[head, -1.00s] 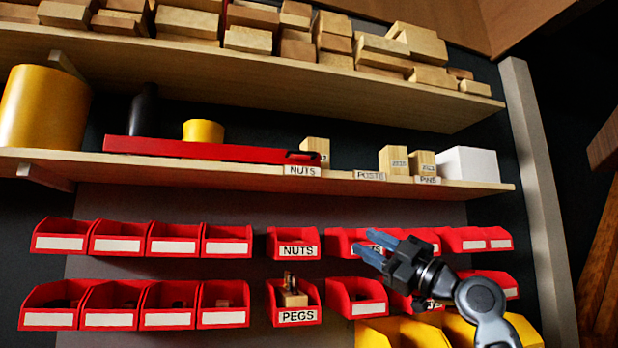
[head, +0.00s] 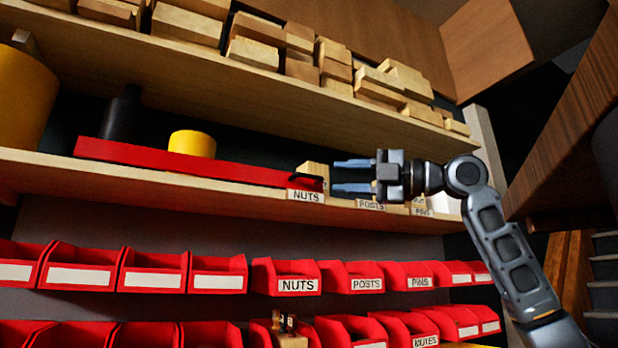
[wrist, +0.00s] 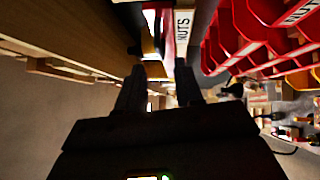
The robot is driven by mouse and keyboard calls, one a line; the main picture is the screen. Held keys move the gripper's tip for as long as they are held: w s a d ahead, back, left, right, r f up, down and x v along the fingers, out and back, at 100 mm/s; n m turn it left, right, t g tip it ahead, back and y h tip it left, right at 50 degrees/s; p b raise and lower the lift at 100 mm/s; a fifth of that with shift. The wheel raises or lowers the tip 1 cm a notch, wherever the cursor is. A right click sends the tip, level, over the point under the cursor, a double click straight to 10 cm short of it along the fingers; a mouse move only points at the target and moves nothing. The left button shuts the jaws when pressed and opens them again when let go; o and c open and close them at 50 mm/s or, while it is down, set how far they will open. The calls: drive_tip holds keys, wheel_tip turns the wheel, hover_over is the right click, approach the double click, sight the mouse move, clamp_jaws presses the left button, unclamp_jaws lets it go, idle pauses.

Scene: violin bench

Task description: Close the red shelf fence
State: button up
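The red shelf fence (head: 200,165) is a long red bar along the front of the middle shelf (head: 240,192), with a small black handle (head: 306,177) at its right end. My gripper (head: 353,176) is open and empty, just right of that handle and apart from it, pointing left. In the wrist view the two dark fingers (wrist: 160,90) are spread. A bit of the fence (wrist: 168,35) shows ahead of them, beside the NUTS label (wrist: 184,28). A wooden block (head: 313,170) stands behind the handle.
A black bottle (head: 122,112) and a yellow cylinder (head: 191,143) stand behind the fence. My gripper hides most blocks above the POSTS label (head: 371,205). Red bins (head: 285,277) hang below the shelf. The upper shelf (head: 170,62) holds wooden blocks.

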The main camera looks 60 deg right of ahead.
sight(314, 177)
drive_tip(key=w, duration=0.4)
drive_tip(key=w+a+p, duration=0.1)
drive_tip(key=w, duration=0.1)
drive_tip(key=shift+r, duration=0.4)
clamp_jaws()
